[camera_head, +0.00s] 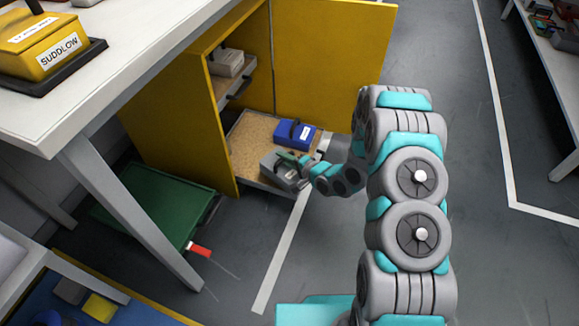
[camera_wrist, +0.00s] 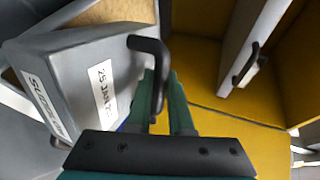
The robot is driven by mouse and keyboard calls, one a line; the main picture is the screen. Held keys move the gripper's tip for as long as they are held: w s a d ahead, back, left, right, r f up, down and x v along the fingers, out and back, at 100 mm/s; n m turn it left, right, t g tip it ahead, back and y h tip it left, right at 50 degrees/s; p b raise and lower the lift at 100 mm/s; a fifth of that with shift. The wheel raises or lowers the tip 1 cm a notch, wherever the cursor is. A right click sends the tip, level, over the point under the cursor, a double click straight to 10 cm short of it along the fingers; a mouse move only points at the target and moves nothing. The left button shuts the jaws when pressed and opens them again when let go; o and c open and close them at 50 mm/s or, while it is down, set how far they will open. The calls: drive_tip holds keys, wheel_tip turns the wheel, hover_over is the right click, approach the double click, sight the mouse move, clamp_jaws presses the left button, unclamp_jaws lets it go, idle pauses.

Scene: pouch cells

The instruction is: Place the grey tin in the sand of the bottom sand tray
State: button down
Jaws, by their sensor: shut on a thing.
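The grey tin (camera_head: 277,171) is at the front of the bottom sand tray (camera_head: 268,185). It has white labels and a black handle in the wrist view (camera_wrist: 85,75), where it looks tilted. My gripper (camera_head: 303,161) is shut on the tin's handle; its teal fingers (camera_wrist: 165,95) show on either side of the black bar. Brown sand (camera_head: 250,135) fills the bottom tray. The tin's underside is hidden, so I cannot tell whether it touches the sand.
A blue tin (camera_head: 288,131) stands in the bottom tray behind the grey one. A higher tray (camera_head: 233,82) in the yellow cabinet (camera_head: 175,105) holds another grey tin (camera_head: 226,62). The cabinet door (camera_head: 335,50) is open. A green tray (camera_head: 160,205) lies to the left.

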sight(276, 149)
drive_tip(key=w+a, duration=0.1)
drive_tip(key=w, duration=0.1)
drive_tip(key=w+a, duration=0.1)
drive_tip(key=w, duration=0.1)
drive_tip(key=w+a, duration=0.1)
drive_tip(key=w, duration=0.2)
drive_tip(key=shift+w+a+f, duration=0.1)
drive_tip(key=shift+f, duration=1.95)
drive_tip(key=c, duration=0.8)
unclamp_jaws()
drive_tip(key=shift+f, duration=0.1)
drive_tip(key=v, duration=1.2)
